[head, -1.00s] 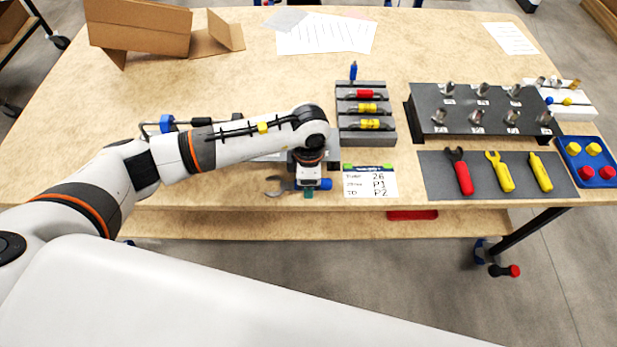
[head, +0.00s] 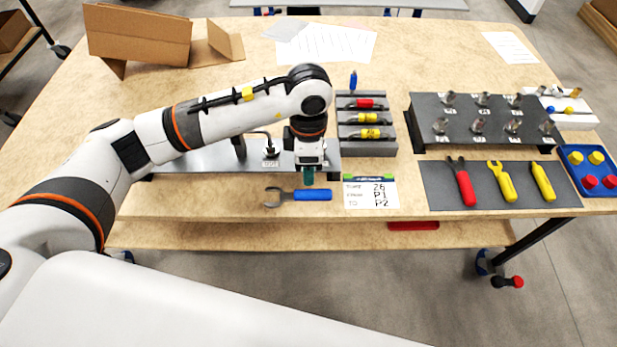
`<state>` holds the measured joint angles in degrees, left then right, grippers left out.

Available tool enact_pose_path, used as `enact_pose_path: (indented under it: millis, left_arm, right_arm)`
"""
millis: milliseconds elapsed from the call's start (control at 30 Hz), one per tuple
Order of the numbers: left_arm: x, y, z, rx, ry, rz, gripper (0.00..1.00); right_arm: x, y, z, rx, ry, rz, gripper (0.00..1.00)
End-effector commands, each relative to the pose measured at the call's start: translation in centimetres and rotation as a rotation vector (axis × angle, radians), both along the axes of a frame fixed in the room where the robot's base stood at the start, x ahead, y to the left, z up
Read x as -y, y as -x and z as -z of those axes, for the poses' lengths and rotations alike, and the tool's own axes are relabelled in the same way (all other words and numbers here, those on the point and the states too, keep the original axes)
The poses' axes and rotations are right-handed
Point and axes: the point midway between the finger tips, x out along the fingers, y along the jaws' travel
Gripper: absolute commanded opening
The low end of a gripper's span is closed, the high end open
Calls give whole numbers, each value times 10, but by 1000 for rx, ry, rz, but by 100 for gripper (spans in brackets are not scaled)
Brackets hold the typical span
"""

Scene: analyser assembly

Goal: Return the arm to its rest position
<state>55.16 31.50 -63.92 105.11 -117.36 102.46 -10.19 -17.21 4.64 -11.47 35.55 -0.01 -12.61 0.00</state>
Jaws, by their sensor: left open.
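My left arm reaches in from the left over the workbench (head: 165,230). Its gripper (head: 307,176) points down, open, above the front part of the bench, just behind a blue-handled wrench (head: 300,195). The wrench lies flat on the bench near its front edge, and the gripper appears apart from it. A grey metal plate (head: 215,158) lies behind the gripper, partly hidden by my arm. My right gripper is not in view.
A label card (head: 371,195) lies right of the wrench, with a grey slotted rack (head: 366,148) behind it. Further right are a black fitting stand (head: 465,140), a mat (head: 437,200) with tools, and a blue tray (head: 603,191). A cardboard box (head: 138,38) stands back left.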

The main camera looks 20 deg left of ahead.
Motion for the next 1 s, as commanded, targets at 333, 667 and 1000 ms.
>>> enact_pose_path:
  millis: [333, 667, 1000]
  left_arm:
    - [0, 2, -21, -5, -1, 2, 48]
    - [11, 8, -18, -20, 49, 12, 48]
    - [177, 95, -80, -318, 1063, -84, 48]
  right_arm:
    - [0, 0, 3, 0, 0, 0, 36]
    - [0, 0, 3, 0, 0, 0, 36]
    - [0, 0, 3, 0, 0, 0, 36]
